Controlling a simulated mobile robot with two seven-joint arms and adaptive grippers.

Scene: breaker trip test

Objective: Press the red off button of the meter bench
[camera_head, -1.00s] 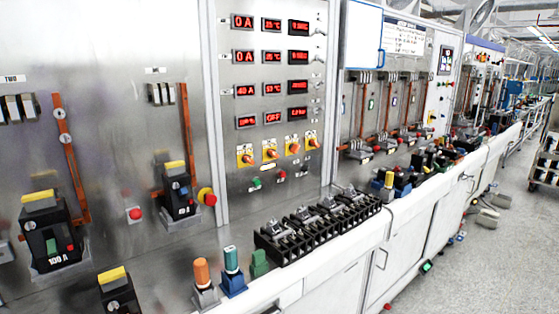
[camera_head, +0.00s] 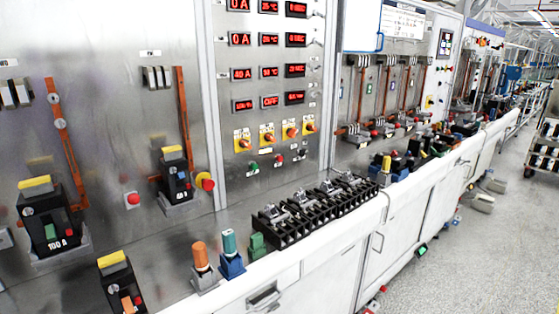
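The meter bench's upright metal panel (camera_head: 226,90) stands left of centre, with rows of red digital displays (camera_head: 269,39) and a row of yellow plates with orange rotary knobs (camera_head: 266,139). Below the knobs are a small red button (camera_head: 279,160) and, to its left, a green button (camera_head: 253,168). Labels beside the buttons are too small to read. Neither of my grippers shows in the head view.
Black terminal blocks (camera_head: 318,212) and orange (camera_head: 200,256) and teal (camera_head: 229,242) handled tools line the bench front.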

